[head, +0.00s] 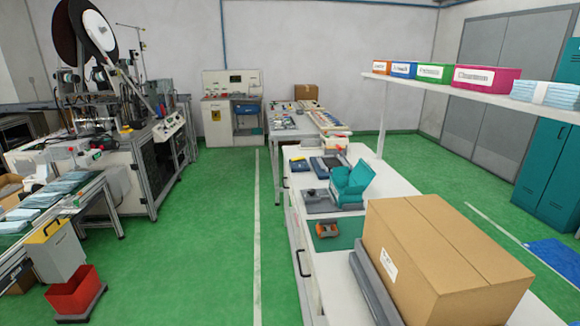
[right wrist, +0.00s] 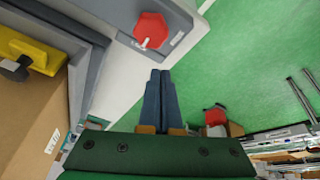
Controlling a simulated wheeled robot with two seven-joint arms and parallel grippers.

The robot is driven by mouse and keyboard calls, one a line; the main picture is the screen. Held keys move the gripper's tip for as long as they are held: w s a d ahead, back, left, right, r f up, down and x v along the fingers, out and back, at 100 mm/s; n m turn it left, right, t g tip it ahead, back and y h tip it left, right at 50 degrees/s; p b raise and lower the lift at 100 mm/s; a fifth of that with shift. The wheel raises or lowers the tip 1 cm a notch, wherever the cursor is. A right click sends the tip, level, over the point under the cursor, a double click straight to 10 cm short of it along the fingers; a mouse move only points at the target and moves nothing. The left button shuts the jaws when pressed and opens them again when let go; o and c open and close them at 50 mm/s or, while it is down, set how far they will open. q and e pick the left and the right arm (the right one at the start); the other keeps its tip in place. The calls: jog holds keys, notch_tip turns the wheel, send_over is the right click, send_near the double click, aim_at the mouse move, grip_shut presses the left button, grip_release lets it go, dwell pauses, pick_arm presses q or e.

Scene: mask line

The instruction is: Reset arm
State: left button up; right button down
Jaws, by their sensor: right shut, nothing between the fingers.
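My right gripper (right wrist: 160,78) shows in the right wrist view. Its two dark blue fingers lie together with nothing between them, ahead of the green gripper body. The fingertips are apart from a red eight-sided knob (right wrist: 150,30) on a grey and white surface. My left gripper is not in view. Neither arm can be made out in the head view.
A large closed cardboard box (head: 440,250) stands on the white bench at the right. A teal open case (head: 352,182) is farther back on it. A machine (head: 150,165) and a red bin (head: 75,290) are at the left. Green floor (head: 225,240) between is clear.

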jog(key=s+a+f+m+h, duration=0.15)
jog(key=s+a+m, duration=0.3)
jog(key=s, duration=0.65)
notch_tip(320, 180, down, 11)
jog(key=g, duration=0.1)
jog(key=s+d+f+g, duration=0.2)
jog(key=s+d+f, duration=0.1)
jog(key=s+f, duration=1.1)
notch_tip(320, 180, down, 4)
jog(key=shift+s+r+b, duration=0.2)
jog(key=shift+b, duration=0.1)
jog(key=shift+a, duration=0.15)
